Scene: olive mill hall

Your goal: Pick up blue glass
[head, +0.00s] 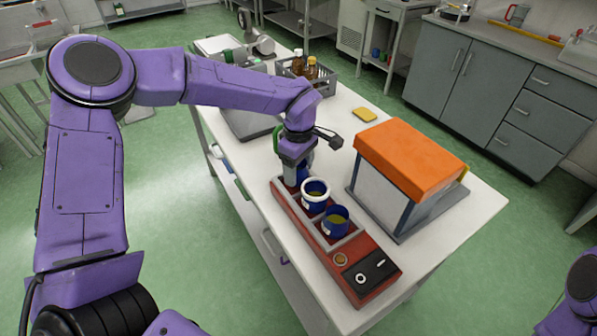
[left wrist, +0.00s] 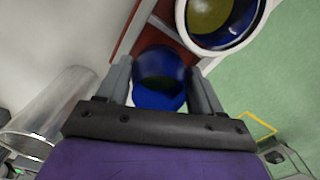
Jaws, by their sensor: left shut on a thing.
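My left gripper (head: 296,168) points down at the far end of a red warmer (head: 338,262) on the white table. In the left wrist view its two fingers are on either side of a blue glass (left wrist: 160,95), shut on it. In the head view the fingers mostly hide this glass. I cannot tell whether it still rests in the warmer. Two more blue glasses stand in the warmer: one with a white ring (head: 315,203) beside the held one, and one nearer the front (head: 336,227). Both hold something yellowish. My right gripper is out of view.
An orange-topped box (head: 411,155) stands close to the right of the warmer. A grey crate with brown bottles (head: 311,68) and a yellow sponge (head: 364,115) are farther back. A clear cylinder (left wrist: 50,110) shows at left in the left wrist view.

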